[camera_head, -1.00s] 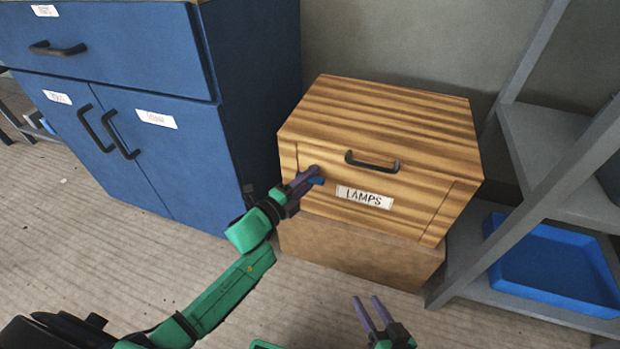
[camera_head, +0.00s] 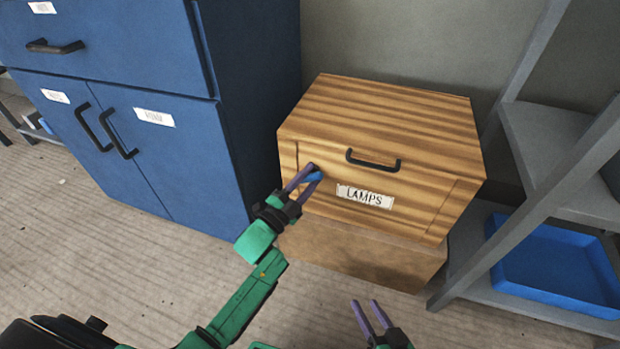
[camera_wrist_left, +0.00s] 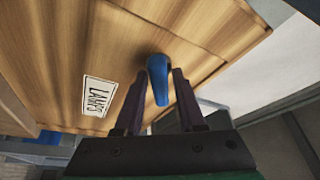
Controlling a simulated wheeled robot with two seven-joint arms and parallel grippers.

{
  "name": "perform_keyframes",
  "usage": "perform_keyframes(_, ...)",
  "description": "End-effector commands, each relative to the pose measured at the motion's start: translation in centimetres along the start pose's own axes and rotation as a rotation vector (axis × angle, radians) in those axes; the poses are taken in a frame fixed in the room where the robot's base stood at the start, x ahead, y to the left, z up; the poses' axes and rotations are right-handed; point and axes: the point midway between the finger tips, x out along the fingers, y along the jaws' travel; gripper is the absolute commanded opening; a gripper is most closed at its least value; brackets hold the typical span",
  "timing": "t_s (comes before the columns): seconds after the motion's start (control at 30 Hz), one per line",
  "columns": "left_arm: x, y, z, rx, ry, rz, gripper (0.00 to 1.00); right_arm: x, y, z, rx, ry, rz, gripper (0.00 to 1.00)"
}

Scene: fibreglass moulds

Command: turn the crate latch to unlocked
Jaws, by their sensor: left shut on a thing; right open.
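The wooden crate (camera_head: 380,115) labelled LAMPS has a blue latch (camera_head: 313,177) at the left of its front face. In the left wrist view the latch (camera_wrist_left: 158,78) is a blue lever with its rounded end on the wood and its arm lying between my fingers. My left gripper (camera_head: 314,171) is shut on the latch, its purple fingers on either side. The fingers hide part of the latch in the head view. My right gripper (camera_head: 366,303) is open and empty, low in front of the crate.
The crate has a black handle (camera_head: 373,161) and stands on a plain brown box (camera_head: 360,253). A blue cabinet (camera_head: 160,60) is on the left. A grey shelf (camera_head: 555,140) with a blue tray (camera_head: 555,265) is on the right. Floor is clear in front.

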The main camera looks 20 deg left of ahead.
Motion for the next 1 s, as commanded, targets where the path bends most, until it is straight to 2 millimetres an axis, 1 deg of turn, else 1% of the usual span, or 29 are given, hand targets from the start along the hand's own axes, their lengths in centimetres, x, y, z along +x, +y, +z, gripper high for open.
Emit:
perform_keyframes(0.37, 0.0, 0.1, 0.0, -0.333, -0.004, -0.136, 0.0, 0.0, -0.2, -0.5, 0.002, 0.007, -0.001, 0.5)
perform_keyframes(0.7, 0.0, 0.1, 0.0, -0.626, -0.005, -0.257, 0.0, -0.4, -0.5, -1.7, -0.004, 0.007, -0.001, 0.5)
perform_keyframes(1.0, 0.0, 0.1, 0.0, -0.822, -0.004, -0.338, 0.0, -0.8, -0.5, -1.9, -0.012, -0.015, 0.001, 0.5)
